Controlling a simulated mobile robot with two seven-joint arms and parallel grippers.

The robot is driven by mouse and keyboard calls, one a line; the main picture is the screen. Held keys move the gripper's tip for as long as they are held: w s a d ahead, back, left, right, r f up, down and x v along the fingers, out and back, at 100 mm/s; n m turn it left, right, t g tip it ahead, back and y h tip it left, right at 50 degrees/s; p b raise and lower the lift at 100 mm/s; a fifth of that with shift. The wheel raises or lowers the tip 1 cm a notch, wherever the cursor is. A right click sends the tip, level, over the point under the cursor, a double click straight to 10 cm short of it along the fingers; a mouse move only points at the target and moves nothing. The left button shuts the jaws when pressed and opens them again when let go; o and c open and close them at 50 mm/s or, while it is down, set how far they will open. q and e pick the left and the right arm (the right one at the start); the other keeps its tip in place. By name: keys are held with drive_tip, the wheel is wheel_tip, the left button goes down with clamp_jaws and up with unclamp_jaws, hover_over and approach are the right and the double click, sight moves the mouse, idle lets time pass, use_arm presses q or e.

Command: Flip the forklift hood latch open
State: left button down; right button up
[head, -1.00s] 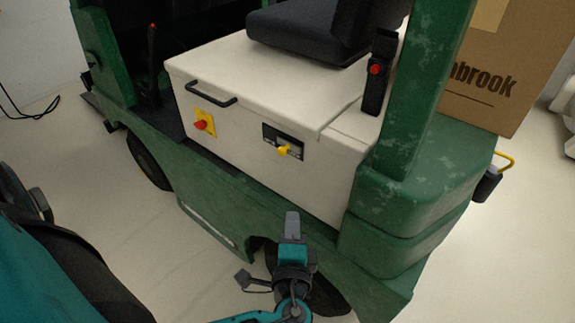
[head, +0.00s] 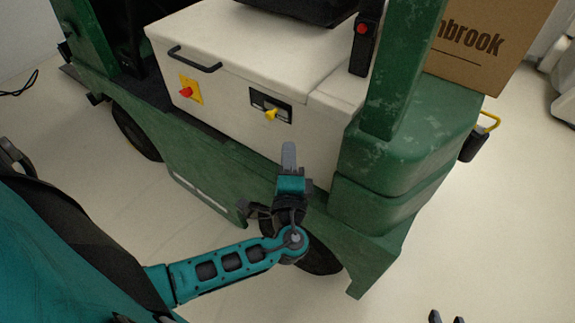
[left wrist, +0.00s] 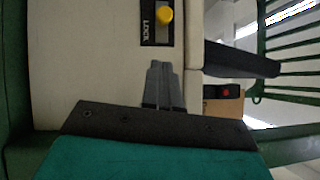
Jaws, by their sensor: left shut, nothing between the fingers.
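The hood latch is a yellow knob (head: 271,113) on a black plate on the side of the forklift's cream hood (head: 235,100). The left wrist view shows the yellow knob (left wrist: 164,15) at the top, with LOCK lettering on its plate (left wrist: 148,28). My left gripper (head: 289,148) is shut and empty, below and slightly right of the latch, apart from it. In the left wrist view its fingers (left wrist: 160,72) are together and point toward the plate. My right gripper (head: 446,317) shows only two separated fingertips at the bottom edge, open and empty.
A black handle (head: 195,58) and a red knob on a yellow plate (head: 190,90) are left of the latch. The green pillar (head: 400,70) and green rear body (head: 410,150) stand right. A cardboard box (head: 485,45) sits behind. Floor at lower right is clear.

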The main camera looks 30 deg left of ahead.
sight(276, 113)
use_arm(q)
drive_tip(key=w+a, duration=0.1)
drive_tip(key=a, duration=0.1)
drive_tip(key=w+a+p, duration=0.1)
drive_tip(key=a, duration=0.1)
drive_tip(key=w+a+r, duration=0.1)
drive_tip(key=w, duration=0.1)
drive_tip(key=shift+w+a, duration=0.1)
drive_tip(key=shift+a, duration=0.3)
drive_tip(key=a+b, duration=0.1)
drive_tip(key=a, duration=0.3)
drive_tip(key=shift+w+a, duration=0.1)
drive_tip(key=shift+w, duration=0.05)
